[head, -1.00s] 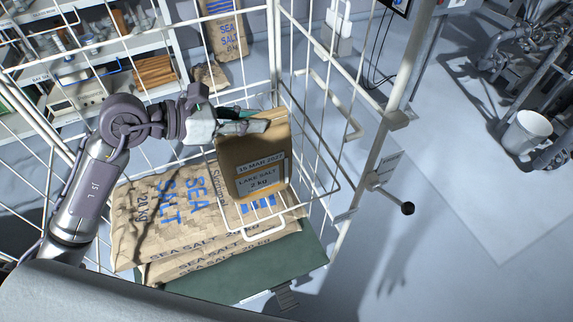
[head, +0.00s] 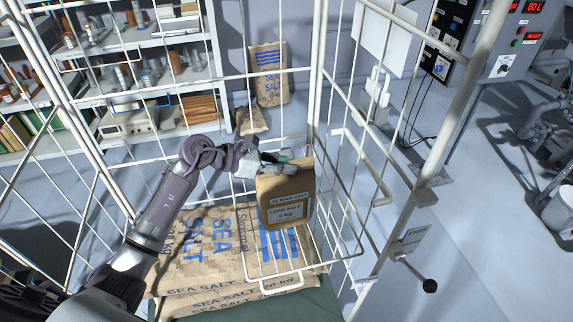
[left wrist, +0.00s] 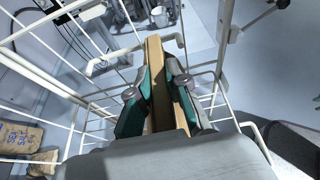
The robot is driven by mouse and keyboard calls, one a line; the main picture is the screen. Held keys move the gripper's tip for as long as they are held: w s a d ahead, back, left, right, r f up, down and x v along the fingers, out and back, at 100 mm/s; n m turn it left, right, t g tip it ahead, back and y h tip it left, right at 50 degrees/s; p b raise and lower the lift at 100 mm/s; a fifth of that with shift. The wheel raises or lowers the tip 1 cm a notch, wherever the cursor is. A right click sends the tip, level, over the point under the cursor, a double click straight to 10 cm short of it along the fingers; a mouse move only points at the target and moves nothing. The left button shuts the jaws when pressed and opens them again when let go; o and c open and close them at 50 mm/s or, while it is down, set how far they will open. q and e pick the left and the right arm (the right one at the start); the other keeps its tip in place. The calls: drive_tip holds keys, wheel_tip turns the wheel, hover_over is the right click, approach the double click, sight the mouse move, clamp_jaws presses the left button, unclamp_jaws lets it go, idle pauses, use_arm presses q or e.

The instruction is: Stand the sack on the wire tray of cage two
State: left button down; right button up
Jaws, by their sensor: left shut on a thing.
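A small brown paper sack (head: 289,211) with a "LAKE SALT 2 kg" label hangs upright, slightly tilted, at the right side of the white wire cage. My left gripper (head: 285,168) is shut on its top edge. In the left wrist view, the teal-padded fingers of the left gripper (left wrist: 158,92) pinch the sack (left wrist: 155,55) from both sides. The wire tray (head: 281,284) shows below and around the sack; I cannot tell whether the sack's bottom touches it. No number shows on the cage. My right gripper is not in view.
Large "SEA SALT" sacks (head: 215,243) lie stacked below the tray. White cage bars (head: 318,75) stand close to the sack and arm. A latch with a black knob (head: 430,286) juts out at right. Another salt sack (head: 268,75) stands behind the cage. The right-hand floor is mostly clear.

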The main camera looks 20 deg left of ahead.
sight(285, 177)
use_arm(q)
drive_tip(key=shift+w+r, duration=0.1)
drive_tip(key=shift+w, duration=0.1)
wheel_tip(285, 177, down, 3)
drive_tip(key=shift+r+p, duration=0.1)
drive_tip(key=shift+p, duration=0.7)
drive_tip(key=shift+f, duration=0.4)
drive_tip(key=c, duration=1.3)
unclamp_jaws()
drive_tip(key=shift+s+f, duration=0.15)
drive_tip(key=shift+f, duration=0.2)
drive_tip(key=shift+c, duration=0.2)
drive_tip(key=shift+o, duration=1)
drive_tip(key=shift+s, duration=0.1)
drive_tip(key=shift+r, duration=0.1)
